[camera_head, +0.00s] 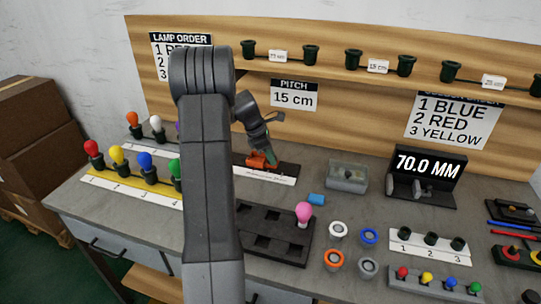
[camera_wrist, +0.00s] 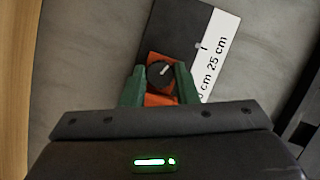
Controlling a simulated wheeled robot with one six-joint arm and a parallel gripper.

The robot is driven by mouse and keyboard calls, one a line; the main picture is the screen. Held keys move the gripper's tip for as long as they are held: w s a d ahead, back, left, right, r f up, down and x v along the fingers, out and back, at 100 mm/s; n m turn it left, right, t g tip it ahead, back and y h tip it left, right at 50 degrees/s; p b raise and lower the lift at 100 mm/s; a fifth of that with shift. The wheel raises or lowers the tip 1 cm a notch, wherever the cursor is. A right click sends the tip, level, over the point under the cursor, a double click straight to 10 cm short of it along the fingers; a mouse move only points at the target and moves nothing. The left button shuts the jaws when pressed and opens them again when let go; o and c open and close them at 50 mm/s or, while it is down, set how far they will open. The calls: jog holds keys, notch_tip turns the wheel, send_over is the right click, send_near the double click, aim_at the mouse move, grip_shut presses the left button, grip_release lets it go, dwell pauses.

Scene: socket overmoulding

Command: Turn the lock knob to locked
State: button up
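The lock knob (camera_wrist: 160,72) is a round black dial with a white pointer line, set on an orange block (camera_wrist: 155,98). In the wrist view the pointer slants up to the right. My gripper (camera_wrist: 160,80) has green fingers, one on each side of the knob, spread apart. I cannot tell whether they touch it. In the head view the orange block (camera_head: 260,161) shows just under my gripper (camera_head: 268,150), on a dark rail with a white scale (camera_head: 265,174). The knob itself is not clear there.
A grey box (camera_head: 347,177) and a display reading 70.0 MM (camera_head: 428,166) stand to the right. A dark tray (camera_head: 262,246) with a pink lamp (camera_head: 304,212) lies in front. A row of coloured lamps (camera_head: 145,163) stands left.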

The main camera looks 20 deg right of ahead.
jog(key=c, duration=0.4)
jog(key=shift+r+p, duration=0.1)
jog(key=shift+p, duration=0.25)
jog(key=shift+r+m+g+p, duration=0.15)
jog(key=shift+m+g+p, duration=0.25)
jog(key=shift+m+p, duration=0.65)
jog(key=shift+w+d+m+g+p, duration=0.1)
jog(key=shift+m+g+p, duration=0.2)
jog(key=shift+m+p, duration=0.5)
jog(key=m+g+y+p, duration=0.1)
jog(key=m+p, duration=0.1)
jog(key=m, duration=0.1)
jog(key=shift+m, duration=0.35)
jog(key=shift+w+d+m+g+y+p, duration=0.1)
jog(key=shift+m+g+y+p, duration=0.5)
jog(key=shift+m, duration=1)
jog(key=shift+f+t+p, duration=0.2)
jog(key=shift+t+p, duration=0.1)
